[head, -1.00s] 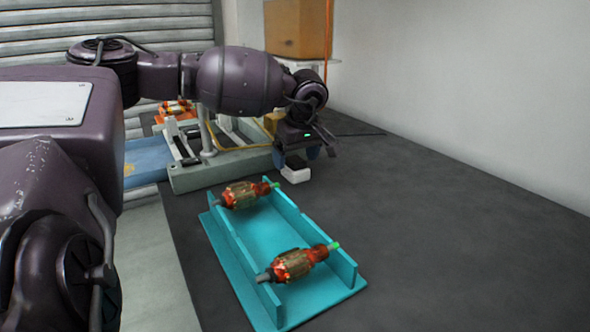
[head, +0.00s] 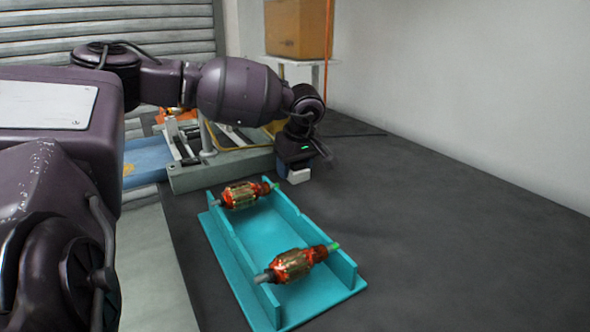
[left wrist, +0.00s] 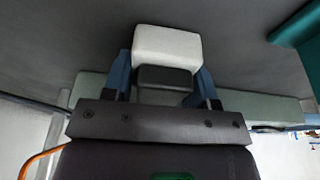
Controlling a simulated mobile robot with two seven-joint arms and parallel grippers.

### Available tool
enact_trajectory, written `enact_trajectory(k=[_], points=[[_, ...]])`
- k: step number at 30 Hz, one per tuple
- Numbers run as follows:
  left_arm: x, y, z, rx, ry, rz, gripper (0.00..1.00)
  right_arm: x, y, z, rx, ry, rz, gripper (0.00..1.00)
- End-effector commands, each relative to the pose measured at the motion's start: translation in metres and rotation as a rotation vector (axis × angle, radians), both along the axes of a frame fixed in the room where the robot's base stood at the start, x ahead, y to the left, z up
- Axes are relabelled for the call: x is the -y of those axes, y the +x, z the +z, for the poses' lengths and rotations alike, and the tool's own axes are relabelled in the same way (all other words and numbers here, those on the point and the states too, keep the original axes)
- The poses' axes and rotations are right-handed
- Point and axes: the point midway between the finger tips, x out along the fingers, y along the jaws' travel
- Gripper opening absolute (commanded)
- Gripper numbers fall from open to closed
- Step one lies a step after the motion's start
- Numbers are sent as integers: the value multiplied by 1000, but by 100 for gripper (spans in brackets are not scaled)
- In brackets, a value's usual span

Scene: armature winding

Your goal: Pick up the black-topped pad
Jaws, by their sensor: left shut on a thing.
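The pad is a small white block with a black part. In the head view the white pad (head: 298,177) shows under my left gripper (head: 297,168), beyond the far end of the teal tray. In the left wrist view the pad (left wrist: 166,46) shows its white face and its black part between the two blue fingers of my left gripper (left wrist: 163,78). The fingers are shut on its sides. I cannot tell whether its underside touches the dark table. My right gripper is not in view.
The teal tray (head: 240,263) holds two copper-wound armatures (head: 243,194) (head: 295,264) and stands near the pad. A grey-green fixture (head: 215,172) stands behind to the left. A box (head: 298,28) sits on a stand at the back. The dark table at right is clear.

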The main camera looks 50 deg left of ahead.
Motion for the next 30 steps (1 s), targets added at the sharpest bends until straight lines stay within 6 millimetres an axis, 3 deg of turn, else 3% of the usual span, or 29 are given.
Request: enact_trajectory(k=[5, 11, 24, 30], points=[[0, 0, 3, 2, 0, -1, 29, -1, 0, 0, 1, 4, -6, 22], [0, 1, 28, 8, 1, 1, 29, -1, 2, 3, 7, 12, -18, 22], [0, 1, 133, 3, 0, 0, 29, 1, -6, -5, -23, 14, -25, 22], [0, 2, 169, -2, 0, 1, 29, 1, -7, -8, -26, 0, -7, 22]])
